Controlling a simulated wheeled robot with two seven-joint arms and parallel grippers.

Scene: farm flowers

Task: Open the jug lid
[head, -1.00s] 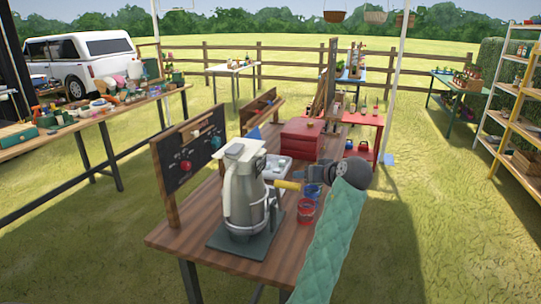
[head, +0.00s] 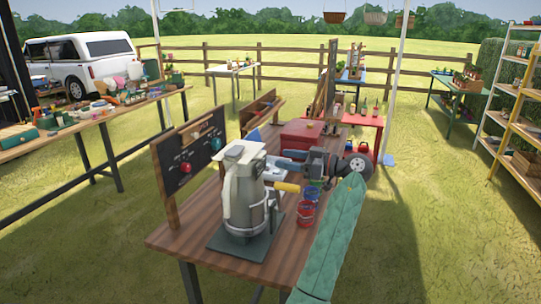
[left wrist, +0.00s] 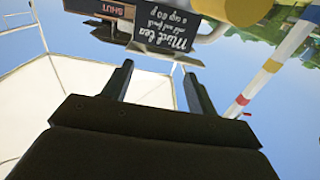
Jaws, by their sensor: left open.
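A metal jug (head: 244,205) stands upright on a dark mat (head: 228,243) on the wooden table. Its flat cream lid (head: 238,151) lies across the top. A yellow handle (head: 287,187) sticks out to the jug's right. I cannot tell whether a fingertip touches the jug. My right gripper is not in view.
A chalkboard panel (head: 180,170) stands behind the jug. A red box (head: 301,136) is further back. A red cup (head: 306,214) and a blue cup (head: 312,193) stand right of the jug, under my left arm. The table's front left is clear.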

